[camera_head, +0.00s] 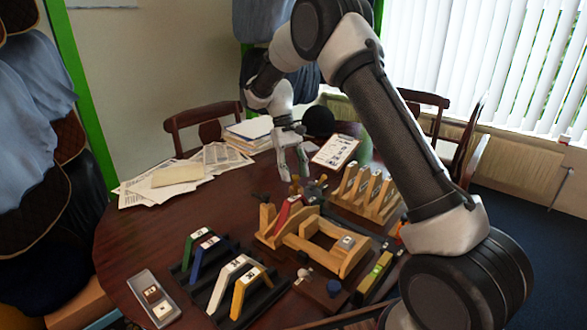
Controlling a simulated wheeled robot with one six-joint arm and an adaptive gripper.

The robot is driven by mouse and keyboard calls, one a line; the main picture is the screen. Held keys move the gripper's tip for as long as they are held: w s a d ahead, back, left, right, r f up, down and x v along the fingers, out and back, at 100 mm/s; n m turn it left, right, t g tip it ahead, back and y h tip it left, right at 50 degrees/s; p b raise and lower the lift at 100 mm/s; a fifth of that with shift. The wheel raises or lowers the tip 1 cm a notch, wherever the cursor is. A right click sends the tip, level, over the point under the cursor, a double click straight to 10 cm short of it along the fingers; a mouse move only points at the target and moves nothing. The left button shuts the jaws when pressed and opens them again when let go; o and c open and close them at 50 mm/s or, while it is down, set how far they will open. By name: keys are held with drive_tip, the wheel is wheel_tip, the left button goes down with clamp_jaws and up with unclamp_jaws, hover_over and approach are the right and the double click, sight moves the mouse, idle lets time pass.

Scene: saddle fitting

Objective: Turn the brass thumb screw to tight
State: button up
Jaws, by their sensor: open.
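My gripper (293,174) points down over the table, just behind the wooden saddle stand (340,263). Its jaws are open, and I see nothing between them. A small brass-coloured piece (322,179) shows just right of the fingertips, near the back end of the stand; it may be the thumb screw, but it is too small to tell its shape or how tight it is. I cannot tell whether the fingers touch it. A red slanted piece (288,212) sits on the stand's left part, and a grey block with a white label (346,242) on its right part.
A dark rack (187,277) with green, blue, white and yellow pieces stands front left. A grey tray (140,281) lies at the left edge. A wooden slotted rack (390,212) is at right. Papers (178,174) and a clipboard (336,150) lie behind. The left middle table is clear.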

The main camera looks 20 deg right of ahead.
drive_tip(key=v, duration=1.2)
drive_tip(key=a+x, duration=0.1)
drive_tip(key=x, duration=0.4)
drive_tip(key=s+d+r+t, duration=0.3)
drive_tip(key=s+d+r, duration=0.1)
drive_tip(key=s, duration=0.8)
drive_tip(key=s+d+r+m+t+y, duration=0.1)
drive_tip(key=s+d+r+t, duration=0.2)
drive_tip(key=s+d, duration=0.4)
drive_tip(key=s+d+r+m+t, duration=0.1)
drive_tip(key=s+d+r+t, duration=0.2)
drive_tip(key=s, duration=1.5)
drive_tip(key=d+r, duration=0.2)
drive_tip(key=d, duration=0.1)
